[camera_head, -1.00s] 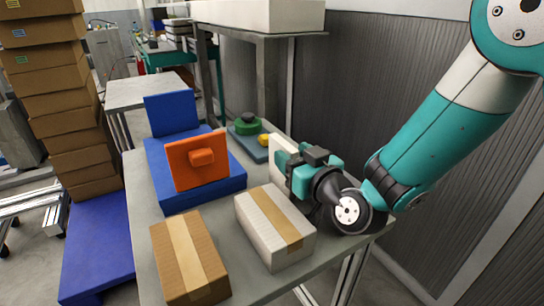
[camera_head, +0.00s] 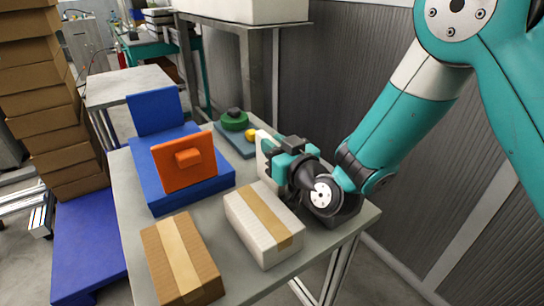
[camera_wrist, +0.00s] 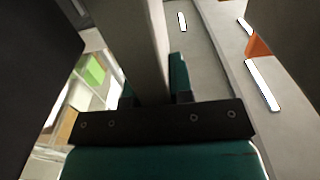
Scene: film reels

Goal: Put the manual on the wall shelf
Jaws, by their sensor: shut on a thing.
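My gripper (camera_head: 278,160) is shut on a pale, flat, upright slab, which I take to be the manual (camera_head: 264,152). It is at the right side of the grey table (camera_head: 212,212), behind the white taped box. In the wrist view the slab (camera_wrist: 148,45) stands between the two teal fingers (camera_wrist: 152,88). Its lower part is hidden in the head view, so I cannot tell whether it touches the table. I cannot make out a wall shelf for certain; a grey raised surface (camera_head: 235,24) stands along the wall at the back.
A white taped box (camera_head: 245,212) and brown taped box (camera_head: 160,255) lie in front. An orange panel (camera_head: 170,178) stands by a blue block (camera_head: 222,180). A blue-grey plate (camera_head: 236,142) bears green and yellow parts. A dark tray (camera_head: 347,213) sits beneath my wrist. Stacked cartons (camera_head: 50,120) stand left.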

